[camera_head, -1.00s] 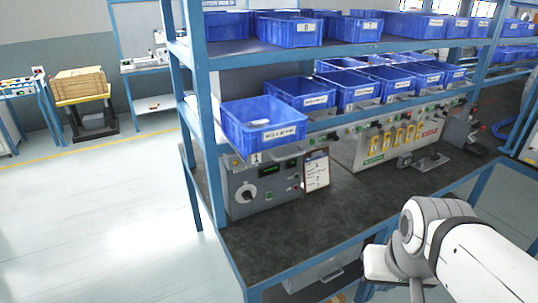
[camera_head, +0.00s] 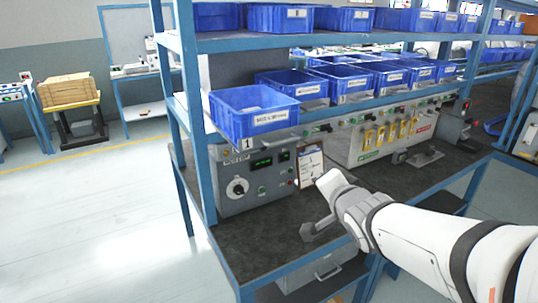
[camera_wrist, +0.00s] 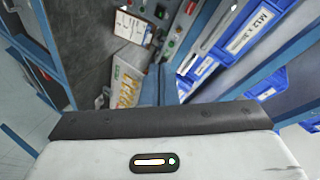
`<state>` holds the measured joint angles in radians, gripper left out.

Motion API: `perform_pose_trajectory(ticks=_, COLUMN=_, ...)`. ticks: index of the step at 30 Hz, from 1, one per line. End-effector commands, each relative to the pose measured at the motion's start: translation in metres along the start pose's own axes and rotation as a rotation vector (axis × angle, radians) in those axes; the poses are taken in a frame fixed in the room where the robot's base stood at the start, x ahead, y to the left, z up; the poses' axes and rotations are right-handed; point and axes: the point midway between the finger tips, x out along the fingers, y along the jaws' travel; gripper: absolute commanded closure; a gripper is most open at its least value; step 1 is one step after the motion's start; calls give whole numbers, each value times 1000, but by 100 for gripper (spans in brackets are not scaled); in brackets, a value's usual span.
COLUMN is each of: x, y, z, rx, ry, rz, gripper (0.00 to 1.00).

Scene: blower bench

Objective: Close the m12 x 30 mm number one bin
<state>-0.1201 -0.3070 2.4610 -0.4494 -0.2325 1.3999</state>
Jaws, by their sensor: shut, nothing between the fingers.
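The M12 x 30 mm bin (camera_head: 240,122) is an open-topped blue bin at the front left end of the middle shelf. It sticks out past the shelf edge, ahead of the bins beside it, above a tag marked 1. It also shows at the upper right of the wrist view (camera_wrist: 262,22), its label turned sideways. My gripper (camera_head: 308,232) is shut and empty. In the head view it appears below and right of the bin, over the bench top, apart from the bin. Its fingertips are small and hard to make out.
More blue bins (camera_head: 292,85) stand to the right on the same shelf, with others above. A grey control box (camera_head: 240,190) and a clipboard (camera_head: 310,165) stand under the shelf. A blue post (camera_head: 196,130) rises beside the bin. The bench's front (camera_head: 250,245) is clear.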

Motion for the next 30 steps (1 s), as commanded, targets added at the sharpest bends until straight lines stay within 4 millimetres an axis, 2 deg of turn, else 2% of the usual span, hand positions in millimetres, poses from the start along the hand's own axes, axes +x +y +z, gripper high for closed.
perform_pose_trajectory(ticks=1, x=13, y=-5, z=14, rx=80, ry=-16, rz=-87, gripper=100)
perform_pose_trajectory(ticks=3, x=20, y=-22, z=26, rx=192, ry=-54, rz=-201, gripper=100)
perform_pose_trajectory(ticks=9, x=24, y=-55, z=54, rx=419, ry=-195, rz=-407, gripper=100)
perform_pose_trajectory(ticks=13, x=24, y=-64, z=61, rx=480, ry=-245, rz=-453, gripper=100)
perform_pose_trajectory(ticks=17, x=31, y=-71, z=63, rx=491, ry=-255, rz=-462, gripper=100)
perform_pose_trajectory(ticks=30, x=105, y=-112, z=73, rx=490, ry=-252, rz=-459, gripper=100)
